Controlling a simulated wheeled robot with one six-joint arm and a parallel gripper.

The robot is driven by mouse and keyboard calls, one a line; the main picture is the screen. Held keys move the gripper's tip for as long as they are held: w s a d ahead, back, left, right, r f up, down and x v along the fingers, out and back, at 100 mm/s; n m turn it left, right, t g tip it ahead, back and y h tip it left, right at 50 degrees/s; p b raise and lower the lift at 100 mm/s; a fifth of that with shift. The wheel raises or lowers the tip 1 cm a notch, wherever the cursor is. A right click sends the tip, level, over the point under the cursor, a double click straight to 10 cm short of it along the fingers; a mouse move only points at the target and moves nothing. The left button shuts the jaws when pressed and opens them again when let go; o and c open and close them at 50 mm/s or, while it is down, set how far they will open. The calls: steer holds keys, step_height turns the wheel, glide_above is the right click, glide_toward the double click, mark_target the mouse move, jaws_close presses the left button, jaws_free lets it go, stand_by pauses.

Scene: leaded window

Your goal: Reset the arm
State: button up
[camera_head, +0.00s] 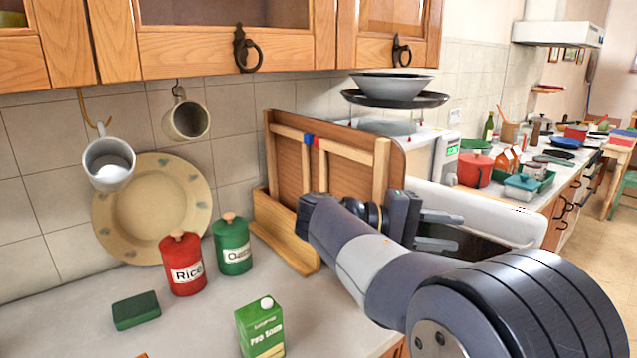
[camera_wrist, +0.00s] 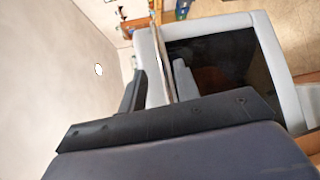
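My arm reaches in from the lower right of the head view, ending at my gripper (camera_head: 446,231) in front of a white oven-like appliance (camera_head: 480,212). The two dark fingers point right and are apart, with a clear gap between them. In the wrist view my gripper (camera_wrist: 158,88) also shows its fingers spread. The pale frame of the appliance (camera_wrist: 268,48) and its dark opening lie beyond them. I see nothing held; whether a finger touches the appliance I cannot tell.
A wooden rack (camera_head: 285,232) stands close left of my gripper. A red rice canister (camera_head: 182,270), green canister (camera_head: 232,250), green sponge (camera_head: 136,310) and green carton (camera_head: 260,328) stand on the counter. Wooden cabinets (camera_head: 190,50) hang above. A dark pan (camera_head: 394,98) sits above the appliance.

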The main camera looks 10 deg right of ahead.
mark_target(483, 236)
steer(key=d, duration=0.5)
steer(key=d+f, duration=0.1)
steer(key=d, duration=0.1)
steer(key=shift+s+d, duration=0.4)
steer(key=shift+w+d, duration=0.15)
